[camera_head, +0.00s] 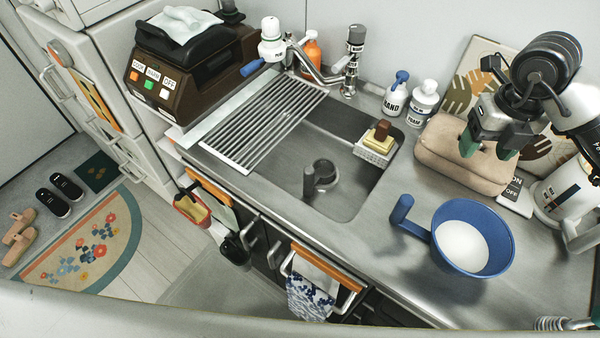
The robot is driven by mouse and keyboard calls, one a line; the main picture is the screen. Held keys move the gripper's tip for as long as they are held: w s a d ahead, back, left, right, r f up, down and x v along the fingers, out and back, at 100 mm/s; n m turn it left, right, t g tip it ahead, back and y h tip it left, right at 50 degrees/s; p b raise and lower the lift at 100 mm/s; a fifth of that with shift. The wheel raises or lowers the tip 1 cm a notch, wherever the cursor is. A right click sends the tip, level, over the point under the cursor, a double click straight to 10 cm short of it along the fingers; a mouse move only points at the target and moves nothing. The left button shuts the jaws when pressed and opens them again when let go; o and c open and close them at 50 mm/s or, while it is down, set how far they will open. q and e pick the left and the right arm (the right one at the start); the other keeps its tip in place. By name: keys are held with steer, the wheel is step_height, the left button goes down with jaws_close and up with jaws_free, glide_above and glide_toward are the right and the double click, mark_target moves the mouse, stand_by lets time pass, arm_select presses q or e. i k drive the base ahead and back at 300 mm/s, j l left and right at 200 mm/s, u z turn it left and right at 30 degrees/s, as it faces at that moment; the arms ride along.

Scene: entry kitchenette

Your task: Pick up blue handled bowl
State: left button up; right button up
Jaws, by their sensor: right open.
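The blue handled bowl (465,247) stands upright on the steel counter right of the sink. Its outside is blue, its inside is pale, and its thick blue handle sticks out to the left and bends upward. My right gripper (488,147), with dark green fingertips, is open and points down at the upper right. It is above or in front of the beige cushion-like case, behind the bowl and apart from it. Whether its tips touch the case is unclear. My left gripper is not in view.
The sink (345,190) lies left of the bowl, with a drying rack (265,120) and a sponge holder (376,150). Behind are soap bottles (424,103) and the beige case (440,160). A white appliance (560,195) stands right. Counter in front of the bowl is clear.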

mark_target(467, 238)
steer(key=z, duration=1.25)
